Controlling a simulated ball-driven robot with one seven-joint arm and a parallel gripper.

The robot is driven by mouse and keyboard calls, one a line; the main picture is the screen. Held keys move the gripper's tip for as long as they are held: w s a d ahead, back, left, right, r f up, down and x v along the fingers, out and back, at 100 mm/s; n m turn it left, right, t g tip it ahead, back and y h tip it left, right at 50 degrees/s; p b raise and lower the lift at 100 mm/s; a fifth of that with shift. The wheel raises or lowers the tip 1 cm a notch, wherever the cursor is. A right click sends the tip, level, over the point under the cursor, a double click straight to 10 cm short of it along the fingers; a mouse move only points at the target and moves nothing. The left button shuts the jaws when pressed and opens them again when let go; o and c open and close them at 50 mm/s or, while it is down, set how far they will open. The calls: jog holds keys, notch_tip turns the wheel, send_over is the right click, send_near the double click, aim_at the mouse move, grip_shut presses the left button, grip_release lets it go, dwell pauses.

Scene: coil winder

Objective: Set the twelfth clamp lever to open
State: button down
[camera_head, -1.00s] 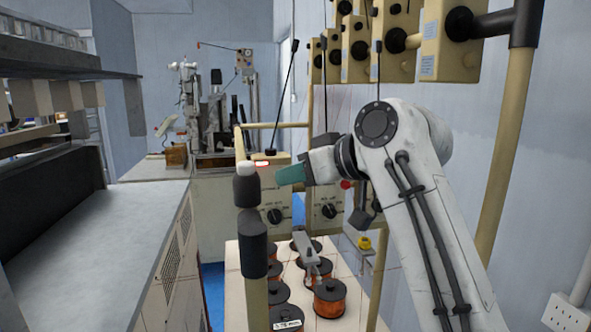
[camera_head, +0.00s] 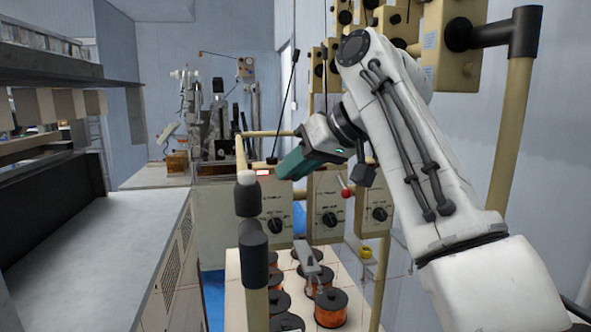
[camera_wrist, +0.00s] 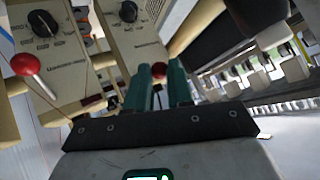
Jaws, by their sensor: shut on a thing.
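My gripper (camera_head: 284,172) has teal fingers and is in front of the pale control boxes in the head view. In the wrist view my gripper (camera_wrist: 172,78) is shut around a clamp lever's red ball knob (camera_wrist: 158,70), which shows between the fingertips. The fingers and gripper body hide most of this lever. Another lever with a red ball (camera_wrist: 26,63) and a metal stem stands at the left of the wrist view, apart from the fingers. A red-ball lever (camera_head: 346,193) also shows right of my gripper in the head view. I cannot read any lever's number.
Control boxes with black dials (camera_head: 330,219) stand behind my gripper. Copper-wire spools (camera_head: 331,307) sit on the pale table below. A beige post with black joints (camera_head: 253,247) rises in front. Beige tensioner boxes (camera_head: 455,40) hang at upper right. A grey bench (camera_head: 100,255) is at left.

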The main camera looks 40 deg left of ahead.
dwell(0.3)
jog(key=c, duration=1)
grip_release()
jog(key=b+v, duration=0.2)
jog(key=v, duration=0.8)
jog(key=shift+d+r+b, duration=0.2)
jog(key=shift+r+b, duration=0.1)
jog(key=shift+f, duration=0.1)
